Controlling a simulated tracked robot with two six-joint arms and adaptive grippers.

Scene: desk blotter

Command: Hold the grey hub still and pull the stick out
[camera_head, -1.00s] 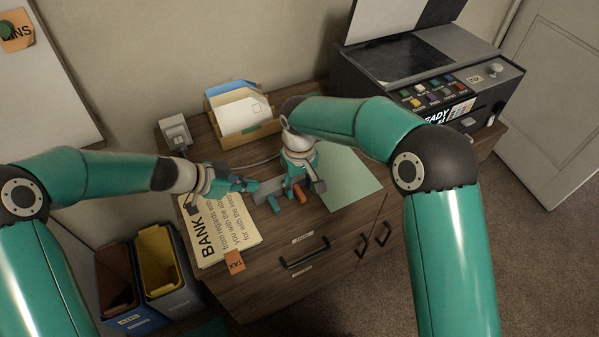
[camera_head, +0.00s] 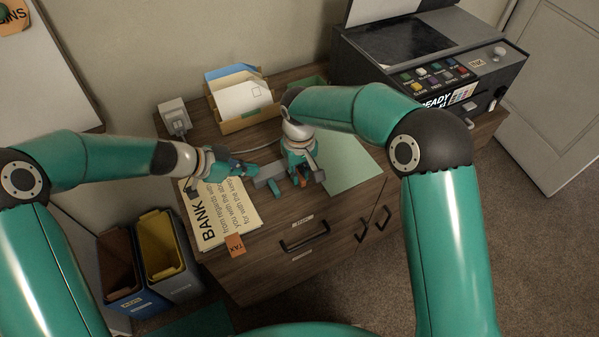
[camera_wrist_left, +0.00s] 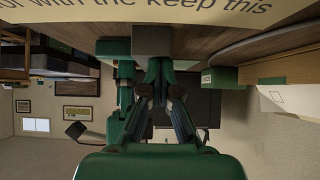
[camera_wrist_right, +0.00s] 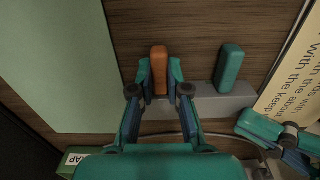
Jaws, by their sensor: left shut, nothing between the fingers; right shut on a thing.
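The grey hub (camera_head: 262,182) is a bar lying on the wooden desk top; it also shows in the right wrist view (camera_wrist_right: 205,107). An orange stick (camera_wrist_right: 159,72) stands out from it, with a teal stick (camera_wrist_right: 229,68) parallel beside it. My right gripper (camera_wrist_right: 159,80) is shut on the orange stick, one finger on each side. Where the stick meets the hub is partly hidden by the fingers. My left gripper (camera_head: 246,171) is shut and empty close to the hub's left end. In the left wrist view the hub's end (camera_wrist_left: 152,40) lies just ahead of its fingertips.
Printed papers (camera_head: 222,215) with an orange tag lie left of the hub. A green sheet (camera_head: 350,165) lies to the right. Behind are an envelope tray (camera_head: 240,120), a white plug-like box (camera_head: 174,115) and a printer (camera_head: 420,60). A cable runs behind the hub.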

